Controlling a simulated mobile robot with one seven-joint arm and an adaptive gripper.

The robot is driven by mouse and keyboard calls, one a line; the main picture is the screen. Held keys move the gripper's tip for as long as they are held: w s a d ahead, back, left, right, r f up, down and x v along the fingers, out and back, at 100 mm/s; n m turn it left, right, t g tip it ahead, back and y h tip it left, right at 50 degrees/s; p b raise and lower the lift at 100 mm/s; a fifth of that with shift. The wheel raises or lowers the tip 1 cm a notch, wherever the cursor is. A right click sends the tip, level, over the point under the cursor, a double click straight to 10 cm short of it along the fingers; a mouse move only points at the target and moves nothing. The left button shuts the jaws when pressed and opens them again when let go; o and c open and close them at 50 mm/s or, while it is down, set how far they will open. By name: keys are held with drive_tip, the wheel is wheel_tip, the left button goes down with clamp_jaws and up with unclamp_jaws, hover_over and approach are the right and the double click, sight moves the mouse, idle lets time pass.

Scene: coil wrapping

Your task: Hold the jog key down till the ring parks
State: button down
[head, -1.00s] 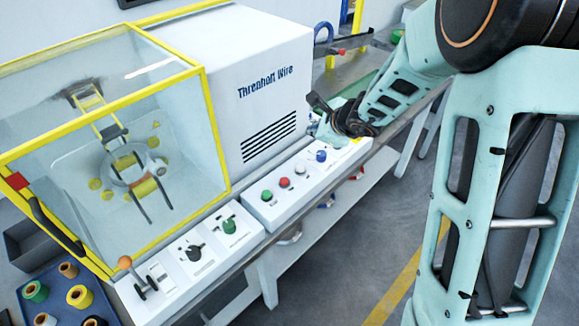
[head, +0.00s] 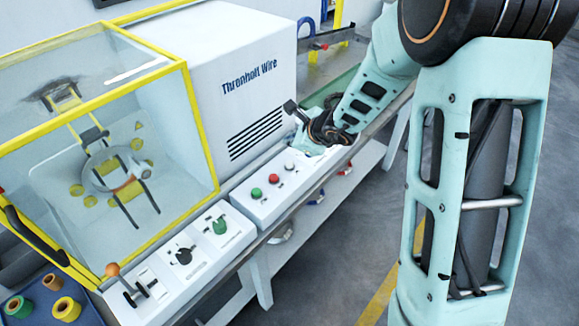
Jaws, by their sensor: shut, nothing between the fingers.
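The ring (head: 98,176) is a grey loop inside the clear, yellow-framed guard box at the left of the head view. The control box (head: 262,212) in front of the white machine carries a green button (head: 256,193), a red button (head: 274,178) and a white button (head: 290,166). No jog label is legible. My gripper (head: 311,148) is shut and low over the box's right end, beyond the white button. It hides the blue button there; I cannot tell if it touches it.
The white machine housing (head: 225,60) stands close behind my gripper. A nearer panel has an orange-tipped lever (head: 113,270), a black knob (head: 184,256) and a green knob (head: 219,226). A tray (head: 85,308) holds spools. Open floor lies right of the bench.

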drive_tip(key=b, duration=0.3)
hover_over(290, 165)
wheel_tip(290, 165, down, 4)
drive_tip(key=shift+w+f, duration=0.1)
drive_tip(key=shift+f, duration=0.1)
drive_tip(key=shift+f+b, duration=0.75)
drive_tip(key=shift+b, duration=0.05)
drive_tip(key=shift+f, duration=0.15)
idle(0.5)
drive_tip(key=shift+f+b, duration=0.3)
drive_tip(key=shift+b, duration=0.4)
drive_tip(key=shift+f+b, duration=0.55)
drive_tip(key=shift+b, duration=0.15)
idle(0.4)
drive_tip(key=shift+r, duration=0.2)
drive_tip(key=shift+r+p, duration=0.65)
drive_tip(key=shift+r, duration=0.15)
